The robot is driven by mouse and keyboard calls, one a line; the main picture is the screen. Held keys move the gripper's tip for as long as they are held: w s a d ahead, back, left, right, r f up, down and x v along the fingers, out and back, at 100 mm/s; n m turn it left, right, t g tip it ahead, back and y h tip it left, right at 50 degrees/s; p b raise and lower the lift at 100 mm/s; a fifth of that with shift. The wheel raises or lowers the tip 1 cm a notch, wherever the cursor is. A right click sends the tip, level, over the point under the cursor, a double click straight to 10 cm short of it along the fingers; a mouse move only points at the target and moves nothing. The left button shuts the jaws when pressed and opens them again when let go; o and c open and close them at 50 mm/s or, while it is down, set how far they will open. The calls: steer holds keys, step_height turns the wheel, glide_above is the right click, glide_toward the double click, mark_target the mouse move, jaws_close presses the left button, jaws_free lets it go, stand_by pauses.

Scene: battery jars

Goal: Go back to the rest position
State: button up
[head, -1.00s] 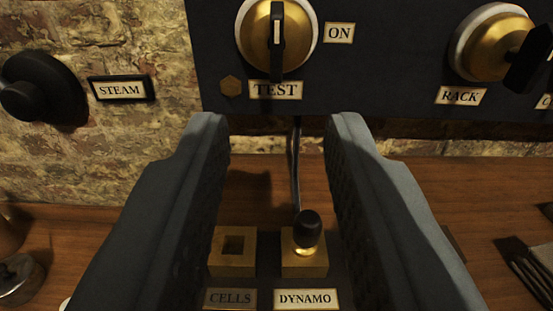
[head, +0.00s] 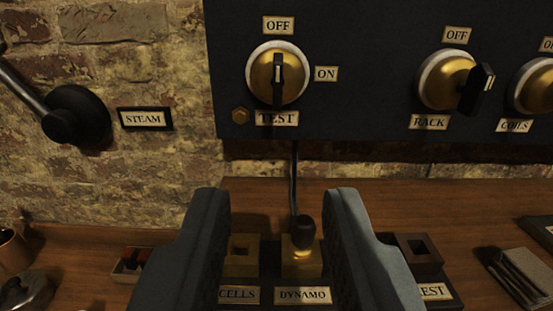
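My gripper (head: 277,200) is in the lower middle of the head view, its two grey fingers wide apart with nothing held between them. Between the fingers, beyond them, a plug with a black knob (head: 304,234) stands in the brass block of the DYNAMO socket (head: 303,269), with a cable running up behind it. The CELLS socket (head: 243,256) beside it has an empty square hole.
A dark panel (head: 350,115) on the brick wall carries brass knobs labelled TEST (head: 277,75), RACK (head: 449,82) and COILS (head: 538,86). A black STEAM lever (head: 76,115) is at left. A TEST socket (head: 416,252) and a notebook-like item (head: 519,277) lie right.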

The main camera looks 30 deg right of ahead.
steer(key=s+a+r+n+t+y, duration=0.1)
steer(key=s+a+r+n+y, duration=0.15)
steer(key=s+a, duration=0.4)
steer(key=s+a+r+n+t+y, duration=0.1)
steer(key=s+a+r+y, duration=0.25)
steer(key=s, duration=0.55)
steer(key=s+a+r+n+t+y, duration=0.1)
steer(key=s+a+r+n+y, duration=0.2)
steer(key=s, duration=0.5)
steer(key=s+a+f+y, duration=0.1)
steer(key=s+a+f, duration=0.1)
steer(key=s, duration=0.8)
steer(key=shift+f+g, duration=0.3)
steer(key=shift+f, duration=0.6)
